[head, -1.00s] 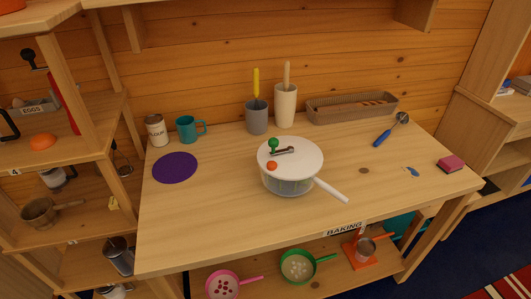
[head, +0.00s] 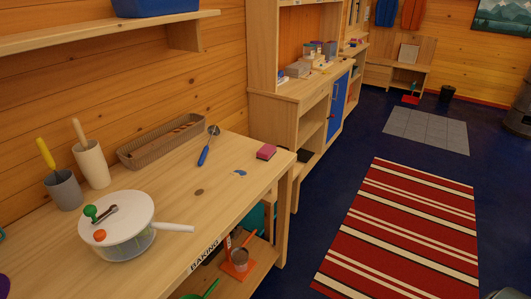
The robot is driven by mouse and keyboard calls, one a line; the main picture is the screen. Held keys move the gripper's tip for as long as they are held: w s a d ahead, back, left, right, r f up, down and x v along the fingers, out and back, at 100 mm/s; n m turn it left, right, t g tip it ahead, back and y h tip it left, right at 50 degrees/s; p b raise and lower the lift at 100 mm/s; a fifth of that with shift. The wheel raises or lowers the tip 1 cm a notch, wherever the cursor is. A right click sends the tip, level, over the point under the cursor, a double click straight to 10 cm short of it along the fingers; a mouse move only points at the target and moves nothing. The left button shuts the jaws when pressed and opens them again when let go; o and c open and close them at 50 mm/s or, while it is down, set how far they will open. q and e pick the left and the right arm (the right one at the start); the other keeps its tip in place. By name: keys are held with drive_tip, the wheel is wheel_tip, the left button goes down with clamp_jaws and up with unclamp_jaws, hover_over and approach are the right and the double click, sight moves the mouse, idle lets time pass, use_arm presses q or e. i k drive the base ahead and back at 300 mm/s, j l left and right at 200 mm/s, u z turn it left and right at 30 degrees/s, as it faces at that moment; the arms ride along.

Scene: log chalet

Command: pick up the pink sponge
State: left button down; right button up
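The pink sponge (head: 266,152) lies on the wooden table (head: 215,178), close to its right end in the head view. It is a small block with a pink top and a darker side. Nothing covers it. Neither of my grippers shows in the head view.
A salad spinner (head: 118,225) with its handle pointing right stands on the table. Right of the table is open blue floor (head: 330,185) with a striped red rug (head: 410,225).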

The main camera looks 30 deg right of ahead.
sight(267, 152)
drive_tip(key=u, duration=0.25)
drive_tip(key=l+u, duration=0.95)
drive_tip(key=l, duration=0.15)
